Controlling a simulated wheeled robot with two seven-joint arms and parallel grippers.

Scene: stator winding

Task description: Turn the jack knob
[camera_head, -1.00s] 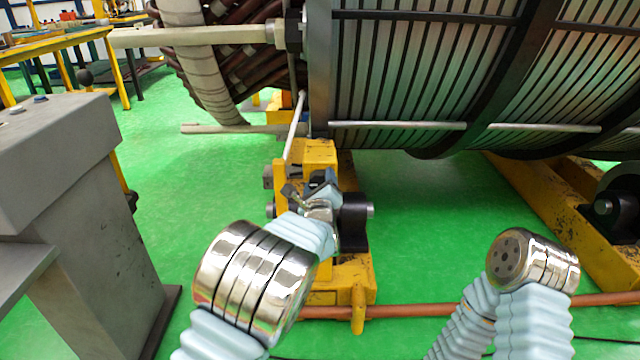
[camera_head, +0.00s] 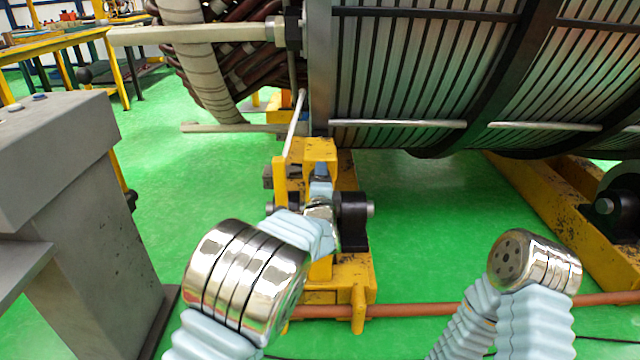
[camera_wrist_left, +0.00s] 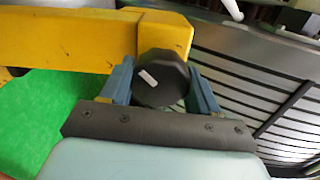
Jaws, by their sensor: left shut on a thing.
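The jack knob (camera_wrist_left: 161,78) is a dark, many-sided knob with a small white mark, seen in the left wrist view. It sits against the yellow jack frame (camera_wrist_left: 70,38), which also shows in the head view (camera_head: 320,150). My left gripper (camera_wrist_left: 163,85) has its two blue fingers on either side of the knob and is shut on it. In the head view my left arm reaches to the jack, and its wrist hides the knob. My right arm shows at the lower right of the head view; its gripper is out of view.
The large slotted stator (camera_head: 430,80) stands above and behind the jack. A grey cabinet (camera_head: 80,190) is at the left. An orange-brown pipe (camera_head: 420,310) runs along the floor by the yellow base. Green floor (camera_head: 200,180) is clear between cabinet and jack.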

